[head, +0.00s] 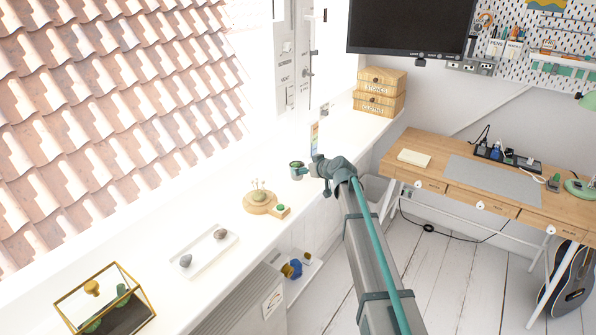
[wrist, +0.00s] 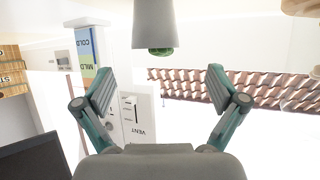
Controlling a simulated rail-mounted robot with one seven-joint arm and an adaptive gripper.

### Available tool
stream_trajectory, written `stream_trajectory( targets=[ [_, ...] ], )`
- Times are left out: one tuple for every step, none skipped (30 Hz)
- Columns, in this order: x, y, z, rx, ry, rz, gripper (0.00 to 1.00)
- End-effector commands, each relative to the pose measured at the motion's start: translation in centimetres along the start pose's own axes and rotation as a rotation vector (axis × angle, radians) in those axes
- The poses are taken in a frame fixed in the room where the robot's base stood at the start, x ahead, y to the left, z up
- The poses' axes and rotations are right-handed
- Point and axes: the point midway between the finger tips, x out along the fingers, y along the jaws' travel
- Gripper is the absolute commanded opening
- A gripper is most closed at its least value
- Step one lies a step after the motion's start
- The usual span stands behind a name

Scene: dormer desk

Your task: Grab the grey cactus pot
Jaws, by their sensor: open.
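The grey cactus pot (wrist: 154,25) shows upside down at the top middle of the wrist view, with a bit of green cactus (wrist: 160,51) at its mouth. In the head view a small pot with green in it (head: 296,165), which looks like the same one, stands on the white window sill. My gripper (wrist: 158,75) is open and empty, with its two fingers spread either side of the pot's line. The pot appears beyond the fingertips, not between them. In the head view my gripper (head: 310,170) is just right of the pot; whether they touch cannot be told.
A round wooden piece (head: 258,207) with a pincushion-like top sits left of the pot on the sill (head: 225,222). A colour-banded temperature card (head: 314,136) stands behind. Further left are a white tray (head: 203,253) with stones and a gold glass case (head: 103,300). Woven boxes (head: 380,93) stand right.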

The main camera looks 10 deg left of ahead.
Motion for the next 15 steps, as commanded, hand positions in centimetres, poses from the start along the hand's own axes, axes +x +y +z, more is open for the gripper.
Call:
stream_trajectory(
  targets=[
    [1.0, 0.2, -0.2, 0.001, -0.001, -0.001, 0.95],
    [1.4, 0.2, -0.2, 0.001, -0.001, 0.0, 0.95],
    [1.9, 0.2, -0.2, 0.001, -0.001, 0.0, 0.95],
    [2.2, 0.2, -0.2, 0.001, -0.001, 0.0, 0.95],
    [2.5, 0.2, -0.2, 0.001, 0.0, 0.0, 0.95],
    [2.7, 0.2, -0.1, 0.001, 0.0, 0.0, 0.95],
    [2.8, 0.2, -0.1, 0.001, 0.0, 0.0, 0.95],
    [2.9, 0.2, -0.1, 0.001, 0.0, 0.0, 0.95],
    [3.1, 0.2, -0.1, 0.001, 0.0, 0.0, 0.95],
    [3.3, 0.2, -0.1, 0.001, 0.0, 0.0, 0.95],
    [3.5, 0.3, -0.1, 0.001, 0.0, 0.0, 0.95],
    [3.9, 0.3, -0.1, 0.001, -0.001, 0.0, 0.95],
    [4.2, 0.4, -0.1, 0.001, -0.001, 0.0, 0.95],
    [4.6, 0.5, -0.1, 0.001, -0.001, 0.0, 0.95],
    [5.2, 0.6, -0.1, 0.001, -0.001, 0.0, 0.95]
  ],
)
